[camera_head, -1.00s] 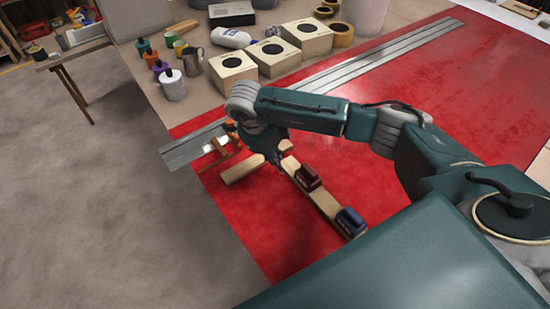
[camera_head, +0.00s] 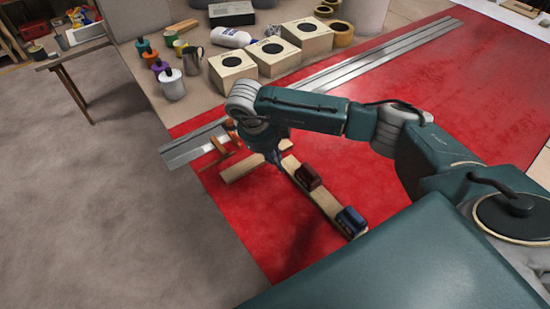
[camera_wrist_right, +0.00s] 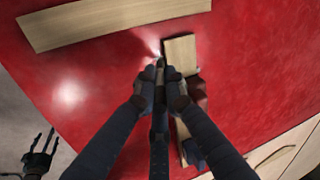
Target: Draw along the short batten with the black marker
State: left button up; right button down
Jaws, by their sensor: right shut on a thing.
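A pale wooden batten (camera_head: 327,203) lies on the red sheet with a dark red block (camera_head: 308,178) and a blue block (camera_head: 351,221) on it. Another pale batten (camera_head: 243,167) lies crosswise near its far end; it also shows in the right wrist view (camera_wrist_right: 115,20). My right gripper (camera_head: 277,163) is low over the sheet beside the far end of the blocked batten. In the right wrist view its fingers (camera_wrist_right: 160,88) are shut on the dark marker (camera_wrist_right: 160,64), mostly hidden between them. My left gripper (camera_wrist_right: 41,153) appears at lower left, fingers apart and empty.
Long metal rails (camera_head: 370,58) cross the red sheet (camera_head: 430,120) behind my arm. An orange-brown object (camera_head: 219,150) stands near their left end. The red surface on the right is clear.

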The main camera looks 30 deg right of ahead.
jog(key=shift+s, duration=0.15)
jog(key=shift+s+d+p, duration=0.15)
jog(key=shift+s+p, duration=0.2)
jog(key=shift+s, duration=0.3)
jog(key=shift+s, duration=0.15)
jog(key=shift+s+d, duration=0.1)
jog(key=shift+s, duration=0.55)
jog(key=shift+s+p, duration=0.15)
jog(key=shift+p, duration=0.2)
jog(key=shift+s, duration=0.3)
jog(key=shift+s+d, duration=0.1)
jog(key=shift+s, duration=0.15)
jog(key=shift+s, duration=0.1)
jog(key=shift+s+d+p, duration=0.1)
jog(key=shift+s+p, duration=0.2)
jog(key=shift+s, duration=0.35)
